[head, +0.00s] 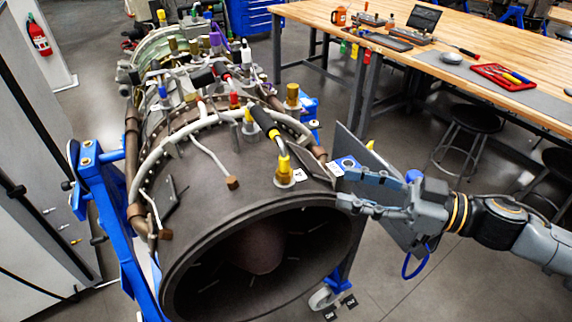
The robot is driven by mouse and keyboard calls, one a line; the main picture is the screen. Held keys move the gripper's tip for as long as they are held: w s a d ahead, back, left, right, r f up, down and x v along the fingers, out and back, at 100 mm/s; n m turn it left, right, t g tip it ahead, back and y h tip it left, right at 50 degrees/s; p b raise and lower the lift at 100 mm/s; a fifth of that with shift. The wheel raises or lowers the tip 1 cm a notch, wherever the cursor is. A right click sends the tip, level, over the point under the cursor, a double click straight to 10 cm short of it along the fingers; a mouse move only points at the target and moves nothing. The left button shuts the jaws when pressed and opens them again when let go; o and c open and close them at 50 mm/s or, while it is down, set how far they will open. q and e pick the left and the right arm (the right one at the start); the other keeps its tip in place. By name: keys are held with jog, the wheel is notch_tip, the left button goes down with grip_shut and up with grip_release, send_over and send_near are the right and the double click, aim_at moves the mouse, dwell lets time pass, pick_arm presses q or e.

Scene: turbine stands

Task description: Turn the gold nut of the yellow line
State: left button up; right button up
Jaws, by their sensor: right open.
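The yellow line (270,127) is a short black hose with yellow marking, curving down on the upper front of the turbine (215,195). At its lower end is a gold nut (284,167) on a round gold base. My right gripper (343,188) comes in from the right with its jaws open and nothing visible between them. Its fingertips are at the turbine's right front edge, to the right of the nut and apart from it in the picture. I cannot tell whether they touch the casing. My left gripper is out of view.
Other lines and gold fittings (292,95) crowd the turbine's top behind the nut. A blue stand (108,215) holds the turbine. A wooden workbench (480,90) with tools and a laptop (423,20) is at the back right, with stools (478,118) beside it.

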aim_at(292, 172)
jog(key=p+x, duration=0.5)
jog(key=x, duration=0.6)
jog(key=shift+a+r, duration=0.15)
jog(key=shift+a, duration=0.15)
jog(key=shift+w+a, duration=0.25)
jog(key=shift+a, duration=0.2)
grip_shut()
